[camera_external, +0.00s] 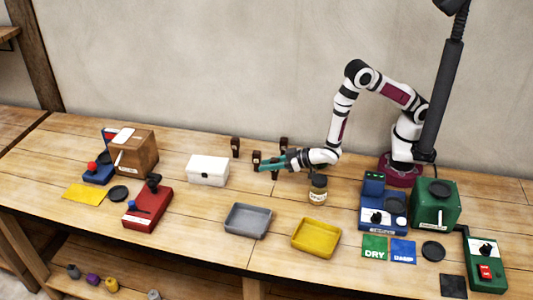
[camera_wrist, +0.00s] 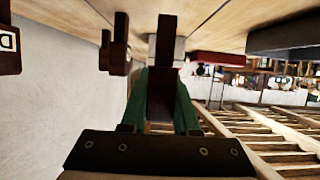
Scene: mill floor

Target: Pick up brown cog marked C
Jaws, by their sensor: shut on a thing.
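Several small dark brown cogs, shaped like upright blocks, stand around my gripper (camera_external: 266,167) in the external view. One is at the back left (camera_external: 235,147) and one at the back right (camera_external: 284,144). In the wrist view, my green fingers are shut on a brown cog (camera_wrist: 163,45), whose marked face is turned away, so I cannot read its letter. Another brown cog marked D (camera_wrist: 9,48) is at the left edge of the wrist view. A further brown cog (camera_wrist: 120,50) stands just left of the held one.
A white box (camera_external: 208,170) is left of my gripper. A labelled jar (camera_external: 318,190) stands to its right. A grey tray (camera_external: 248,235) and a yellow tray (camera_external: 317,252) lie nearer the front edge. Bare table separates the cogs from the trays.

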